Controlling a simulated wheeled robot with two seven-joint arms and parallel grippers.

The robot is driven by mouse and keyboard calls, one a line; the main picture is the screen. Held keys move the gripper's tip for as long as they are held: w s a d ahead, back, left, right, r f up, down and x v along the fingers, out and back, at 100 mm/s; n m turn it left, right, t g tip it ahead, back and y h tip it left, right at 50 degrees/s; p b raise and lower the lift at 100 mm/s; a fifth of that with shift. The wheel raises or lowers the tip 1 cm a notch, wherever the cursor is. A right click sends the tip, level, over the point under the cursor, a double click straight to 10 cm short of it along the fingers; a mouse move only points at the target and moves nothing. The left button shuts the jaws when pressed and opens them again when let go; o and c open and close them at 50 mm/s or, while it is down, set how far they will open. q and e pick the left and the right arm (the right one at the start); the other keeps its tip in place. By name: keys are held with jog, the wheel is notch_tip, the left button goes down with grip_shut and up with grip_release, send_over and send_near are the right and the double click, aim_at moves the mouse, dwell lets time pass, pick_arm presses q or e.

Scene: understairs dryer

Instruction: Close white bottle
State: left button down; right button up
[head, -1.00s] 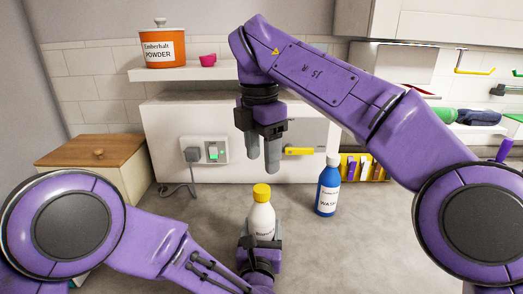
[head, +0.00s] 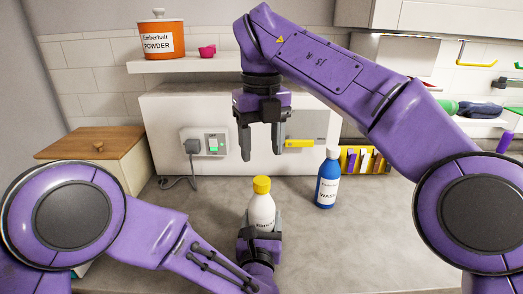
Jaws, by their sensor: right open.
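The white bottle (head: 261,211) stands upright on the grey worktop in the lower middle of the head view. A yellow cap (head: 261,185) sits on its top; I cannot tell how tight it is. My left gripper (head: 260,236) is around the bottle's lower body, its fingers against the sides, and hides its base. My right gripper (head: 262,147) points down above and behind the bottle in the picture. Its two fingers are spread apart with nothing between them, clear of the cap.
A blue bottle (head: 327,180) with a white cap stands right of the white bottle. A yellow box (head: 362,160) is behind it. A wall socket with a plug (head: 203,143) is at the back, and a wooden box (head: 95,155) at left. The worktop (head: 385,235) at right is clear.

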aim_at(262, 180)
notch_tip(262, 180, down, 8)
jog(key=shift+r, duration=0.15)
dwell(0.3)
grip_shut()
jog(key=shift+o, duration=0.7)
grip_release()
notch_tip(262, 180, up, 8)
jog(key=shift+f, duration=0.2)
